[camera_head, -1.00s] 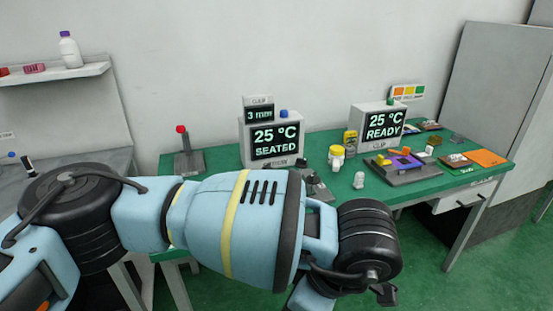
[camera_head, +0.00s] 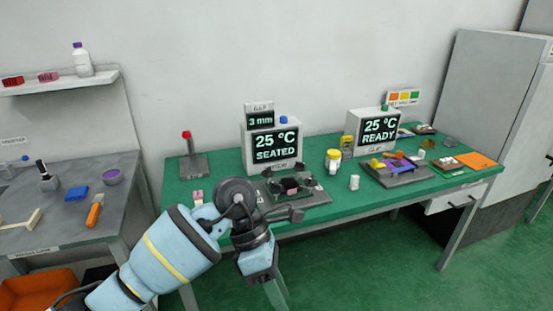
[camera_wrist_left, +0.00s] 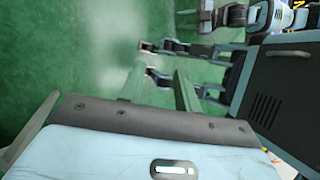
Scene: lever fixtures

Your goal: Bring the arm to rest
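My left arm comes in from the lower left of the head view and bends at a dark joint in front of the green table (camera_head: 345,208). Its hand (camera_head: 260,262) hangs down in front of the table's front edge, clear of the fixtures. The fingers are small and blurred there, so I cannot tell their opening. I see nothing held. The left wrist view shows green floor, pale blue and dark body parts, and bars whose identity is unclear. My right gripper is not identifiable in either view.
A display reading SEATED (camera_head: 272,143) stands behind a dark fixture (camera_head: 312,197). A READY display (camera_head: 378,131) stands behind another fixture (camera_head: 395,178). A red-knobbed lever (camera_head: 187,150) stands at left. A grey bench (camera_head: 55,222) and orange bin (camera_head: 40,293) are further left. Floor at right is clear.

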